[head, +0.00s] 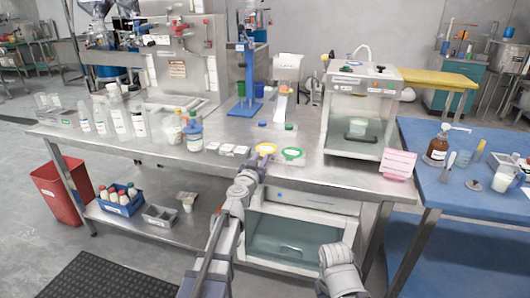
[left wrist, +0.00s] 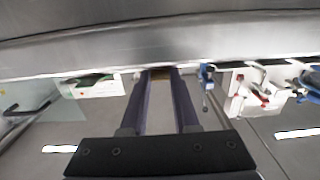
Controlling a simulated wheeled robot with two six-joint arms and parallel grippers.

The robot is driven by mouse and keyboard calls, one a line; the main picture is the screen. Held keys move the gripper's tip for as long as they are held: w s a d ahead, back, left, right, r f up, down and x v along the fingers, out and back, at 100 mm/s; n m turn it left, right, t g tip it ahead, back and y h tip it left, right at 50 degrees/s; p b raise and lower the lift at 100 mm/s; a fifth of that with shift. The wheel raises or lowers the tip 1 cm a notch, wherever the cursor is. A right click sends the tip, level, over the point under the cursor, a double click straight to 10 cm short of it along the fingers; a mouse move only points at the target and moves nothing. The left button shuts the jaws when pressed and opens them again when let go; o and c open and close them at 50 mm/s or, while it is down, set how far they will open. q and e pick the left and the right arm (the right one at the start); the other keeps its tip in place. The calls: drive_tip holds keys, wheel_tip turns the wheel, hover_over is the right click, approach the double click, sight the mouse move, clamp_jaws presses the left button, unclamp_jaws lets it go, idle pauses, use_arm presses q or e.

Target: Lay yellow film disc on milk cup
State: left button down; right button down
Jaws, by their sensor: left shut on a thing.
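The yellow film disc (head: 265,148) is a flat yellow round at the front of the steel table. My left gripper (head: 264,156) reaches it from the front and is shut on its near edge. In the left wrist view the two dark fingers (left wrist: 160,78) run up to a small brownish-yellow piece at their tips. A white cup (head: 502,180) on the blue table at the right may be the milk cup; I cannot tell for certain. Part of my right arm shows at the bottom, but its gripper is out of view.
A green ring (head: 291,154) lies just right of the disc, and small white dishes (head: 227,149) lie to its left. Several bottles (head: 120,120) stand further left. A clear-fronted box (head: 360,110) stands to the right. A pink card (head: 398,164) is at the table's right corner.

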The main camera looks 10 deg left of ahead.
use_arm(q)
drive_tip(key=shift+r, duration=0.15)
wheel_tip(320, 180, up, 10)
drive_tip(key=p, duration=1)
